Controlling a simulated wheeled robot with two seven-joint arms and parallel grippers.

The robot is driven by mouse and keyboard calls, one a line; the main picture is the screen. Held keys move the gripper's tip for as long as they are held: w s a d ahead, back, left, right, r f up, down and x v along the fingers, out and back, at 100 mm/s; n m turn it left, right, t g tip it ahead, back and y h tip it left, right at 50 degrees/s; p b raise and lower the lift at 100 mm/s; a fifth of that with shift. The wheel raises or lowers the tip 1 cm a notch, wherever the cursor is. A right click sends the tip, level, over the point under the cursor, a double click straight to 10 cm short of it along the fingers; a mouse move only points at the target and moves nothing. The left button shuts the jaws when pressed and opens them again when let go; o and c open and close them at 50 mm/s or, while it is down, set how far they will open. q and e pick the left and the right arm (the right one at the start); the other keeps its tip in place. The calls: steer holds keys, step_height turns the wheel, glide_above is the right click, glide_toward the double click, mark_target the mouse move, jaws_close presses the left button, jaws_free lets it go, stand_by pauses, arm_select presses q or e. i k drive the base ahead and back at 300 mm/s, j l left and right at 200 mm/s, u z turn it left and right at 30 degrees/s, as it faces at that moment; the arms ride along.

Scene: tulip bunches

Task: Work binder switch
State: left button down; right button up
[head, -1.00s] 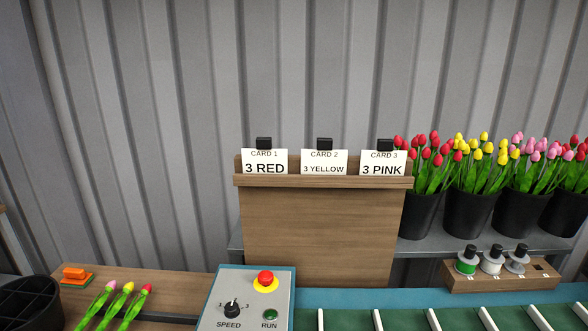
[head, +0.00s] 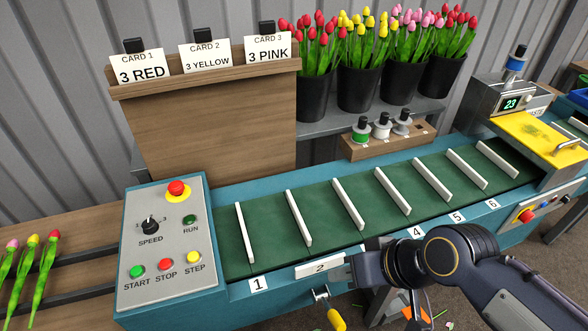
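The machine with the yellow cover (head: 540,140) stands at the right end of the conveyor, with a display reading 23 (head: 511,103) and a blue-and-black spool on top. A small panel with a red button (head: 526,215) is on the front at the right. My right gripper (head: 346,268) reaches in from the lower right, beside the white plate marked 2 (head: 318,268) on the conveyor's front; I cannot tell if they touch. Its fingers are too unclear to tell open or shut. A yellow-handled lever (head: 336,318) hangs below that plate. My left gripper is not in view.
A grey control panel (head: 165,260) with SPEED knob, RUN lamp and START, STOP and STEP buttons is at left. The green belt (head: 320,235) has white dividers and no flowers on it. Loose tulips (head: 35,265) lie at far left. Black buckets (head: 358,95) of tulips stand behind.

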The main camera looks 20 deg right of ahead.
mark_target(527, 216)
steer(key=z, duration=2.5)
steer(key=k+l+z, duration=0.15)
steer(key=k+z, duration=0.15)
steer(key=k, duration=0.35)
steer(key=i+z, duration=0.3)
steer(key=i, duration=0.15)
steer(key=i+z, duration=0.3)
steer(key=i, duration=0.2)
steer(key=i+u, duration=0.2)
steer(key=i, duration=0.45)
steer(key=i+u, duration=0.2)
steer(key=i, duration=0.45)
steer(key=i+l+u, duration=0.2)
steer(key=i, duration=0.4)
steer(key=u, duration=0.5)
steer(key=i+l, duration=0.05)
steer(key=l, duration=0.05)
